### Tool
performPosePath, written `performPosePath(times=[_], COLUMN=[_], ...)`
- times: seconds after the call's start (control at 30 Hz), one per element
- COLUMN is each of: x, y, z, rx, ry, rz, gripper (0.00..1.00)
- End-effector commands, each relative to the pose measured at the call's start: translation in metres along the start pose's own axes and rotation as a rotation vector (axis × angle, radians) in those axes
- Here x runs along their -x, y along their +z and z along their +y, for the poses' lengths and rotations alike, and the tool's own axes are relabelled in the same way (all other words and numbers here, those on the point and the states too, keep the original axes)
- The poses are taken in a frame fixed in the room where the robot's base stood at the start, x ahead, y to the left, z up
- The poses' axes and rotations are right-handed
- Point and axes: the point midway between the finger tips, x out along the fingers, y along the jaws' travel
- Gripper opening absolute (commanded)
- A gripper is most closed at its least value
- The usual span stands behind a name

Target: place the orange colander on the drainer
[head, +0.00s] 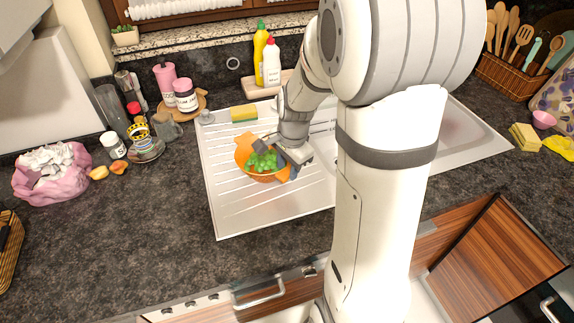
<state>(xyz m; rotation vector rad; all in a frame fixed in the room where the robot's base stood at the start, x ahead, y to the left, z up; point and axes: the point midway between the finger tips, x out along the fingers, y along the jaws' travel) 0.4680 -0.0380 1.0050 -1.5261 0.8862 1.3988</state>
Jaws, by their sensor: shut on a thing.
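The orange colander (243,152) is at the left part of the metal drainer (230,213), with green grapes (263,161) in it. My gripper (290,163) is at the colander's right side, shut on its rim. The gripper hides part of the colander's right side. I cannot tell whether the colander's base touches the drainer or hangs just above it.
A yellow and green sponge (244,113) lies at the drainer's back edge. Yellow (260,52) and white (272,64) bottles stand behind. The drainer's front left is clear.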

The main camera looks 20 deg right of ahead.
Motion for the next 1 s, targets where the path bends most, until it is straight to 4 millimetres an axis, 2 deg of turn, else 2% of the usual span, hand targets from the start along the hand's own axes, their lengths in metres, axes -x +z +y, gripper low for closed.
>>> performPosePath(times=[0.17, 0.2, 0.43, 0.77, 0.87, 1.0], x=[-0.002, -0.003, -0.002, 0.004, 0.017, 0.046], y=[0.000, 0.001, 0.000, -0.001, -0.001, -0.001], z=[0.002, 0.003, 0.002, 0.001, 0.001, 0.001], rx=[-0.001, -0.001, -0.001, -0.002, -0.002, -0.002], ry=[0.005, 0.007, 0.006, 0.003, 0.001, -0.001], rz=[-0.002, -0.003, -0.002, -0.001, 0.001, 0.002], gripper=[0.00, 0.36, 0.55, 0.56, 0.56, 0.56])
